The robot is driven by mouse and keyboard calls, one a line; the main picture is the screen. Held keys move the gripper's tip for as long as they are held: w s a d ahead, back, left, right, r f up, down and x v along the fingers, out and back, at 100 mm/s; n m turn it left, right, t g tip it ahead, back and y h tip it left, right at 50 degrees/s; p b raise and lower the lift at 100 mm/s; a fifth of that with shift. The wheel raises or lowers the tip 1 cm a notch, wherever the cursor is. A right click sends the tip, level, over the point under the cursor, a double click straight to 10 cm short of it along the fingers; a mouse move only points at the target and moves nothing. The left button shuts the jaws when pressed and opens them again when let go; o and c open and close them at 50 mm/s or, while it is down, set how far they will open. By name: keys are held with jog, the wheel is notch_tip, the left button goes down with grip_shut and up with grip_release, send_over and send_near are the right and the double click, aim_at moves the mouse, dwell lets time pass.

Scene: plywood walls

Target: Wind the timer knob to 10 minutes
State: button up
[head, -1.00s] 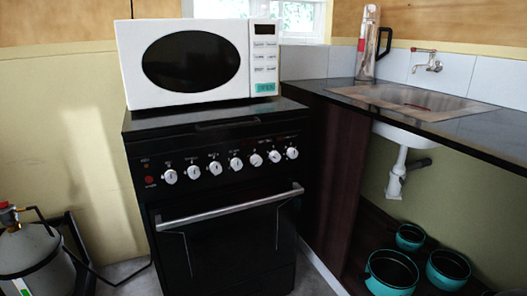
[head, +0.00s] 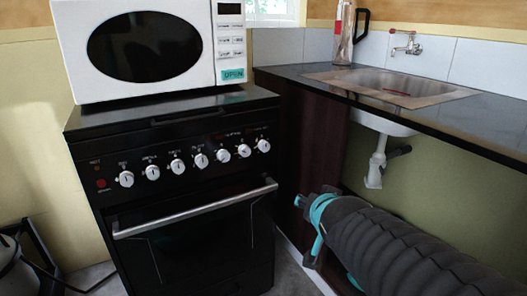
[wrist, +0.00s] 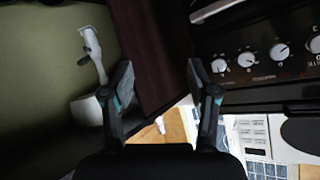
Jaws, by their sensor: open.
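A row of several white knobs (head: 201,160) runs along the black front panel of the stove (head: 190,245). The labels are too small to read, so I cannot tell which knob is the timer. In the wrist view, some of these knobs (wrist: 247,59) show at the right, with the picture turned over. My gripper (head: 303,230) is open and empty, low to the right of the stove in the head view. In the wrist view, its fingers (wrist: 160,74) are apart with the dark cabinet side beyond them, and the knobs lie to their right, not between them.
A white microwave (head: 147,50) stands on the stove. The oven handle (head: 195,208) sticks out below the knobs. The dark counter with the sink (head: 390,82) is at the right; a bottle (head: 343,35) stands on it. A drain pipe (head: 376,165) hangs below.

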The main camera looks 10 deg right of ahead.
jog(key=w+r+m+t, duration=0.1)
jog(key=w+m+t, duration=0.15)
jog(key=w, duration=0.35)
jog(key=t+y+b, duration=0.1)
jog(key=t+y, duration=0.3)
jog(key=y, duration=0.2)
send_near(266, 148)
jog(key=shift+m+g, duration=0.25)
jog(key=x, duration=0.9)
jog(key=shift+w+a+r, duration=0.1)
jog(key=shift+w+r, duration=0.05)
jog(key=shift+r, duration=0.05)
grip_shut()
